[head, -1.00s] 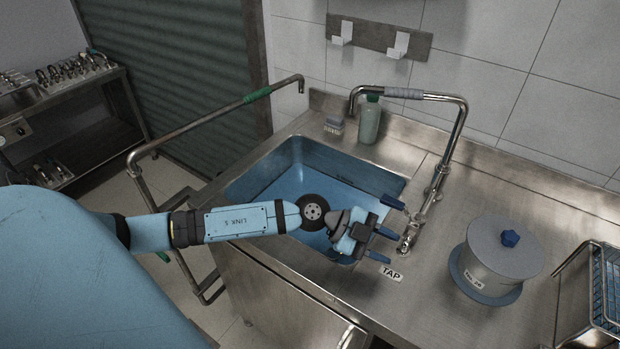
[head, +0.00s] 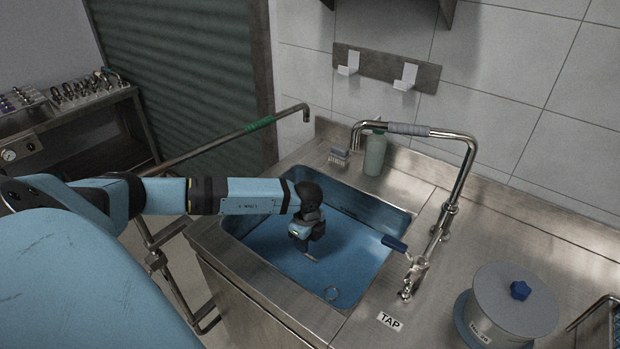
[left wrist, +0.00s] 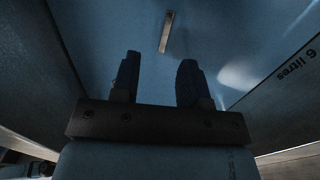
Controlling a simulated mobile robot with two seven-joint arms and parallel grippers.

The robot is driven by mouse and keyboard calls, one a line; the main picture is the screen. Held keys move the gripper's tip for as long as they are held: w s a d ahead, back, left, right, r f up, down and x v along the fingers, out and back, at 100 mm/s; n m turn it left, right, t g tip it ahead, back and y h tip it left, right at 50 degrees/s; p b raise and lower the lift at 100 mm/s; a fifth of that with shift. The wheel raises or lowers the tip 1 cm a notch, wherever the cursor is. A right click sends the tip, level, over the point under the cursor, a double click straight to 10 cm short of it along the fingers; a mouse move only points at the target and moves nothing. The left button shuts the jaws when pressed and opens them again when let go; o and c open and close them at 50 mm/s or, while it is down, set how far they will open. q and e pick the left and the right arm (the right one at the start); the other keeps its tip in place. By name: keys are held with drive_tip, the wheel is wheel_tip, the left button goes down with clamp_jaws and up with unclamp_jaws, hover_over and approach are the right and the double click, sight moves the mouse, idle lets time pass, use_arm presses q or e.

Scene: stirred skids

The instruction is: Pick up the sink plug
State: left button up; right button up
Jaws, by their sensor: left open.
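My left gripper (head: 304,244) points down into the blue sink basin (head: 345,262), left of its middle. In the left wrist view its two dark fingers (left wrist: 158,75) are apart with nothing between them. A short tan bar (left wrist: 167,32) lies ahead of the fingertips, apart from them. A pale sliver (head: 311,257) below the gripper in the head view may be the same bar. A small round ring (head: 332,293) shows on the basin floor near the front. I cannot tell whether the bar or the ring is the sink plug. My right gripper is out of view.
The basin walls surround my gripper.

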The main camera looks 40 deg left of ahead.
sight(309, 256)
use_arm(q)
drive_tip(key=f, duration=0.8)
drive_tip(key=shift+w+f, duration=0.15)
drive_tip(key=shift+w, duration=0.25)
clamp_jaws()
